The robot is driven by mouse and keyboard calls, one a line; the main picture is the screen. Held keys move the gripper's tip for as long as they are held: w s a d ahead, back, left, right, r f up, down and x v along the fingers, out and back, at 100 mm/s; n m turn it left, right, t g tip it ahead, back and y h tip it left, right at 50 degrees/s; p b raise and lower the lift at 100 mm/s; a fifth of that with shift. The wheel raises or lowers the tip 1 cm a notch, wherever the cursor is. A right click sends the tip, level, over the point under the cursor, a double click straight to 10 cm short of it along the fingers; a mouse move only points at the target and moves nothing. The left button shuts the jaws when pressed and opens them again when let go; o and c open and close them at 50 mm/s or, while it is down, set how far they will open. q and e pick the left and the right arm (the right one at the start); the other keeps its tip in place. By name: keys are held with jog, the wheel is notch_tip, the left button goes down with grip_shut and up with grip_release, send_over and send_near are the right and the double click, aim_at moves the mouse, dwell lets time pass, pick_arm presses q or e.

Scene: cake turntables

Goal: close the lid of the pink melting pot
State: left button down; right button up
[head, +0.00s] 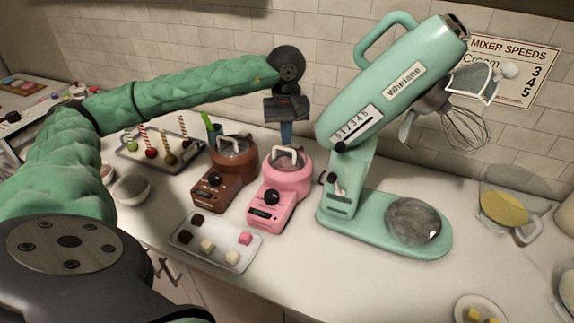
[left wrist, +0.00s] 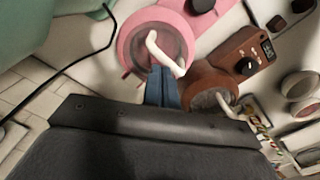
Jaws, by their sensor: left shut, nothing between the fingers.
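The pink melting pot (head: 287,177) stands on the counter between a brown pot and the mint mixer. In the left wrist view the pink pot (left wrist: 128,32) is just beyond my fingers. Its clear lid with a white arched handle (head: 285,154) appears to lie flat over the bowl; I cannot tell whether it is fully seated. My left gripper (head: 286,141) points down at the back of the pot, its blue fingers together and empty. In the left wrist view the fingertips (left wrist: 161,72) are beside the lid handle (left wrist: 164,56); contact is unclear. My right gripper is out of view.
The brown melting pot (head: 224,177) stands close on the left. The mint stand mixer (head: 345,185), head tilted up, is close on the right. A white tray (head: 234,262) of small cubes lies in front. A tiled wall (head: 215,55) is behind.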

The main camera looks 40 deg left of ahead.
pick_arm(q)
jog(key=shift+s+d+f+b, duration=0.1)
jog(key=shift+s+f+b, duration=0.25)
jog(key=shift+f+b, duration=0.4)
jog(key=shift+r, duration=0.3)
jog(key=shift+r+p, duration=0.6)
jog(key=shift+r, duration=2.35)
